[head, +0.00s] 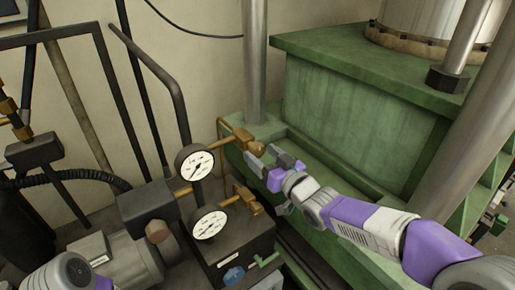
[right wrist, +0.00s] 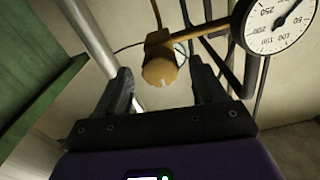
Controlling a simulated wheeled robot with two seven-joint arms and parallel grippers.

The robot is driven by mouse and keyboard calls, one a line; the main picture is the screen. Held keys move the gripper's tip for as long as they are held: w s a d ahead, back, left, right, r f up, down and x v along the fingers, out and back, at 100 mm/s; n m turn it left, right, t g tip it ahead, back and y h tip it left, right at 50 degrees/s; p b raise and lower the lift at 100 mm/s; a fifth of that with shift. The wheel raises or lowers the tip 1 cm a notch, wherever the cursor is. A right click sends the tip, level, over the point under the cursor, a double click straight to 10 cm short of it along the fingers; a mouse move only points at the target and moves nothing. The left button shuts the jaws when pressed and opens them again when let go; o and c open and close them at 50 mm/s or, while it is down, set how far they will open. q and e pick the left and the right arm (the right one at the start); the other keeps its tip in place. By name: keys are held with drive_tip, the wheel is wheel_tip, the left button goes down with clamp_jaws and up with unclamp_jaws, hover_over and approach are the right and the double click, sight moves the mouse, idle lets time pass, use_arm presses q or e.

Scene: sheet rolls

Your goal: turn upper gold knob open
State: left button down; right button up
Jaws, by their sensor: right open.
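The upper gold knob (head: 257,149) sits at the end of a brass fitting to the right of the upper gauge (head: 195,163). My right gripper (head: 266,160) is close by it, coming in from the lower right. In the right wrist view the knob (right wrist: 160,68) shows its round end with a small pale notch, between and beyond the two open fingers. Gaps show on both sides, and I see no contact. My left gripper is not in view; only part of my left arm shows at the bottom left.
A lower gold knob (head: 256,209) and a lower gauge (head: 209,223) stand just below. A blue knob (head: 233,274) and a green-handled valve (head: 264,261) are near the bottom. The green press frame (head: 350,110) and a steel column (head: 255,60) border the right side.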

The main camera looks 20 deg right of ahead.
drive_tip(key=shift+x, duration=1.35)
drive_tip(key=shift+c, duration=0.3)
